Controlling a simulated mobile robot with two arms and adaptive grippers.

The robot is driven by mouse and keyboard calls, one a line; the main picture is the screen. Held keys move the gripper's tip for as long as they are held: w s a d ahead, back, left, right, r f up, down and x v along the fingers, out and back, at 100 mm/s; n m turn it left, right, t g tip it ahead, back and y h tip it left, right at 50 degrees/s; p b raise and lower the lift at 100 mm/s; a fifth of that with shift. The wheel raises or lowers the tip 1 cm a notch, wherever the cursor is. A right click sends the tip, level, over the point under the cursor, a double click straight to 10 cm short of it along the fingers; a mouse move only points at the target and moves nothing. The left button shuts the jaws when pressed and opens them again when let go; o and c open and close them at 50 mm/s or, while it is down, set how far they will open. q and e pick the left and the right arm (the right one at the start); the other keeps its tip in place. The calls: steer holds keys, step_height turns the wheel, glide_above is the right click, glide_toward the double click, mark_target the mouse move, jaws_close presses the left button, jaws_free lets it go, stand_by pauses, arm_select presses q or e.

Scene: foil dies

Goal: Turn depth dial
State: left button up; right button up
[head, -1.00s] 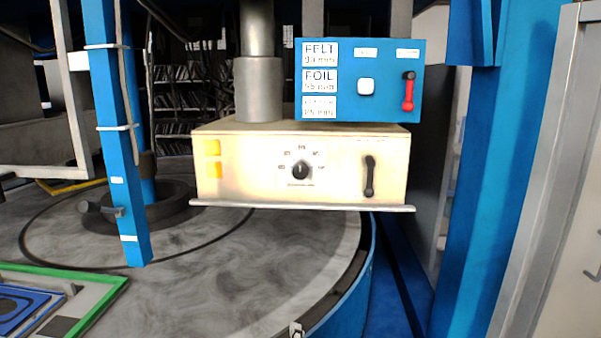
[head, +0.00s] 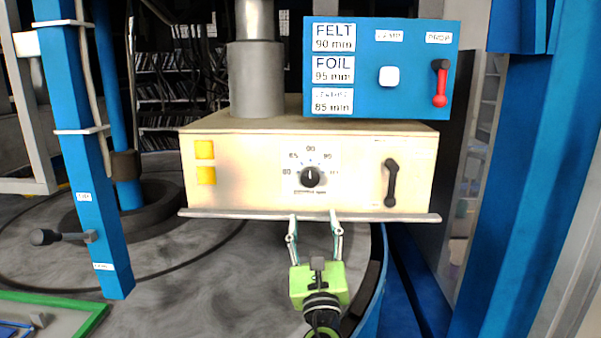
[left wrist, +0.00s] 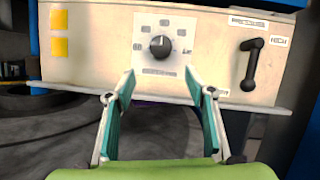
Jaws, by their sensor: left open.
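The depth dial (head: 311,176) is a round black knob with a white pointer mark on the front of a cream box (head: 240,172). Its pointer stands about straight up, toward the top of the printed scale. The dial also shows in the left wrist view (left wrist: 160,47). My left gripper (head: 315,218) is open and empty, below and in front of the dial, apart from it. In the left wrist view its two teal fingers (left wrist: 168,80) are spread on either side below the dial. My right gripper is not in view.
A black lever (head: 391,183) is right of the dial, and two yellow squares (head: 205,150) are at the left. A metal ledge (head: 230,214) runs under the box front.

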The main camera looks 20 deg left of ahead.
mark_target(311, 181)
arm_select(q)
steer(key=p+x, duration=0.1)
steer(key=x, duration=0.2)
steer(key=r+p+x, duration=0.1)
steer(key=x, duration=0.3)
steer(key=shift+d+r+p, duration=0.1)
steer(key=shift+p, duration=0.2)
steer(key=x, duration=0.2)
steer(key=p+x, duration=0.1)
steer(key=x, duration=0.2)
steer(key=shift+w, duration=0.3)
steer(key=shift+w+a+p, duration=0.2)
steer(key=shift+a+p, duration=0.05)
steer(key=shift+p, duration=0.05)
steer(key=shift+w+a, duration=0.1)
steer(key=shift+w, duration=0.2)
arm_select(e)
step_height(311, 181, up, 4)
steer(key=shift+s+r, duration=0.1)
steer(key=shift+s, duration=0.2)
